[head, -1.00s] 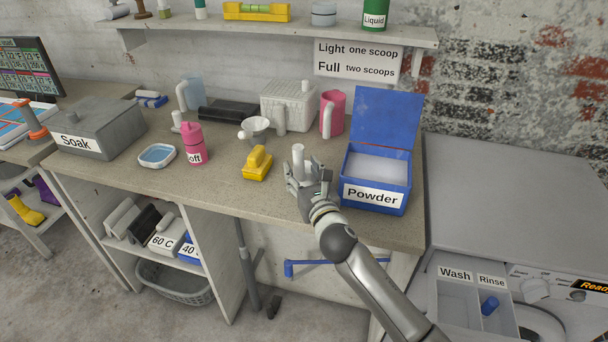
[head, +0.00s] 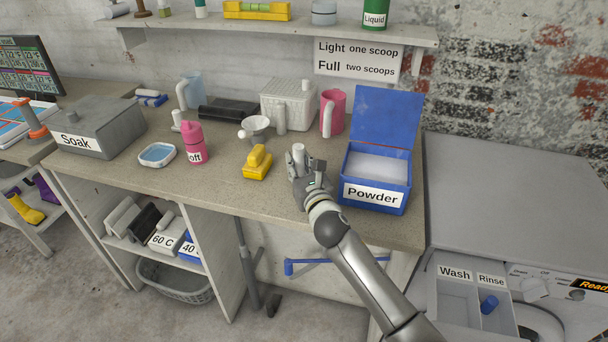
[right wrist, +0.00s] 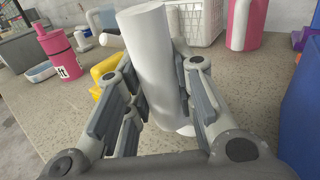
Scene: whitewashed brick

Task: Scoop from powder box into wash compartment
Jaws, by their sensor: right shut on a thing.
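My right gripper (head: 308,174) is shut on a white upright handle (right wrist: 150,55), which looks like the scoop's. The handle's top also shows in the head view (head: 298,149). A white rounded edge (right wrist: 187,130) shows at its foot; the fingers hide most of the rest. The blue powder box (head: 375,197), labelled Powder, stands just right of the gripper, lid open, with white powder (head: 377,167) inside. The wash compartment (head: 455,300) is in the open drawer at the lower right, left of the rinse compartment (head: 496,318). My left gripper is not in view.
A pink jug (head: 333,112) and a white basket (head: 290,104) are behind. A sign (head: 357,61) reads Light one scoop, Full two scoops.

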